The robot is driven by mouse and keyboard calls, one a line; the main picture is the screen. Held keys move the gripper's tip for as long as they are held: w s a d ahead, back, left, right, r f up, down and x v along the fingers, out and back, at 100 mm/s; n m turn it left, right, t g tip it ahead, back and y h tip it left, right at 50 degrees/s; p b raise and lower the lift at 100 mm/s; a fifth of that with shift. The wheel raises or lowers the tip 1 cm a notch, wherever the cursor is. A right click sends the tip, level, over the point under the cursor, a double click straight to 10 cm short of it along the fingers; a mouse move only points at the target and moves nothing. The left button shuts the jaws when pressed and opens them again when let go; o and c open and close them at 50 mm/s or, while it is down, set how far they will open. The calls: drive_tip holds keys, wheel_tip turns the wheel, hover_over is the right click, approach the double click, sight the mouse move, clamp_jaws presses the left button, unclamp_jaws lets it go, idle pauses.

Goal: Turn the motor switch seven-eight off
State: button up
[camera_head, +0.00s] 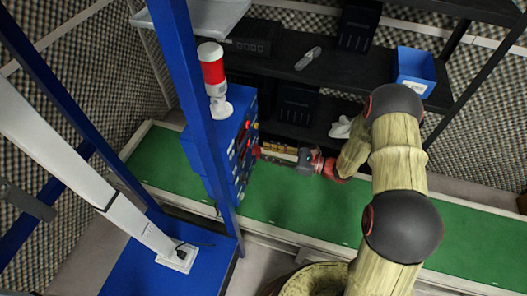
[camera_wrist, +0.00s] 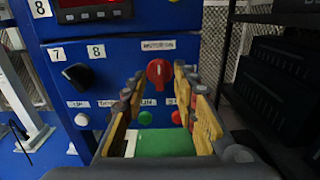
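The blue control panel (camera_head: 233,140) stands left of centre in the head view, and its face fills much of the wrist view (camera_wrist: 60,120). In the wrist view a black rotary knob (camera_wrist: 78,76) sits below the labels 7 and 8. Any contact cannot be told. The black knob is left of my left finger. In the head view my gripper (camera_head: 268,150) is close to the panel's face.
Green (camera_wrist: 145,118) and red (camera_wrist: 176,118) buttons lie below the red knob, and a white button (camera_wrist: 82,119) below the black one. Black shelving (camera_head: 300,65) holds a blue bin (camera_head: 415,70). A red-white signal lamp (camera_head: 212,70) rises beside a blue post. A green conveyor (camera_head: 290,205) runs below.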

sight(258, 150)
drive_tip(key=shift+x, duration=1.1)
drive_tip(key=shift+c, duration=1.2)
clamp_jaws()
